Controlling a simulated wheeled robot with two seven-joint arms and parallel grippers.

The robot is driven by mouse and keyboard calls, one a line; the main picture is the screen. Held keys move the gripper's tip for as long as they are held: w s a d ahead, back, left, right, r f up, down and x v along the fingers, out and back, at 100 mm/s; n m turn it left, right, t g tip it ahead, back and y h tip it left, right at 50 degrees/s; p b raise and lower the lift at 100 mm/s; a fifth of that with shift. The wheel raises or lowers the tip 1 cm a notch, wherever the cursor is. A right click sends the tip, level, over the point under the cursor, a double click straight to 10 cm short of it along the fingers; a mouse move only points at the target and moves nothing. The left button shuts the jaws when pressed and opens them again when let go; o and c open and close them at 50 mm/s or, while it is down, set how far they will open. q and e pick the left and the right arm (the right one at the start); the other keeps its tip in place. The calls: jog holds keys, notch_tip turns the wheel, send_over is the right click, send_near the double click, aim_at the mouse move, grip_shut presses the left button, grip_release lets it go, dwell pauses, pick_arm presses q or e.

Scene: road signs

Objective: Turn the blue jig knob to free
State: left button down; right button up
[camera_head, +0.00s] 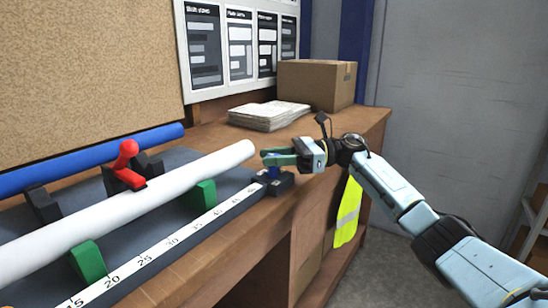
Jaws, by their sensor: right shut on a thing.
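The blue jig knob (273,172) sits on a small dark block (277,183) at the right end of the jig, beside the white ruler strip (170,242). Only a small part of the knob shows below my right gripper. My right gripper (268,157), with green fingers, reaches in from the right and is shut on the knob. Which way the knob is turned is too small to tell. My left gripper is out of view.
A white tube (130,205) rests on green supports (89,262) along the jig. Behind it are a blue tube (90,160) and a red-handled clamp (126,157). Paper sheets (268,115) and a cardboard box (315,86) stand at the back. A yellow vest (347,213) hangs at the bench side.

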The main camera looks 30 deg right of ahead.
jog(key=o, duration=0.9)
jog(key=shift+o, duration=0.2)
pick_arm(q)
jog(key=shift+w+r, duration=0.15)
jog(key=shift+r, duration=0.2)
pick_arm(e)
jog(key=v, duration=1.3)
jog(key=shift+d, duration=0.2)
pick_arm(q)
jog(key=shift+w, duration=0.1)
